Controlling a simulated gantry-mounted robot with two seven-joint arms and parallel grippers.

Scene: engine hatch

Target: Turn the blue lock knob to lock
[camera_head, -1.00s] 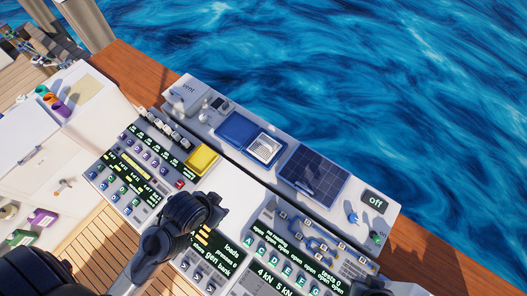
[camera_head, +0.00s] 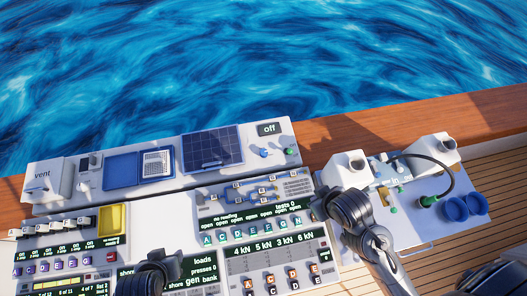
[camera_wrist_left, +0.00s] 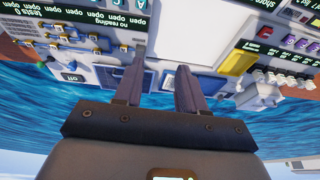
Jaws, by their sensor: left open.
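A small blue knob (camera_head: 264,152) stands on the white upper panel just below the "off" display (camera_head: 268,129) in the head view. Which way the knob is turned is too small to tell. In the left wrist view my left gripper (camera_wrist_left: 161,58) is open and empty, its two fingers over the panel. The "off" display (camera_wrist_left: 72,77) is upside down to the left of the fingers there. My left arm shows only as a dark part at the bottom of the head view. My right arm stands right of the console; its fingers cannot be made out.
A green knob (camera_head: 290,150) stands right beside the blue one. A solar panel (camera_head: 212,148) lies to the left, then a blue tray (camera_head: 121,170). A yellow block (camera_head: 112,220) and switch rows fill the lower left. White housings and blue cups (camera_head: 455,209) stand on the right.

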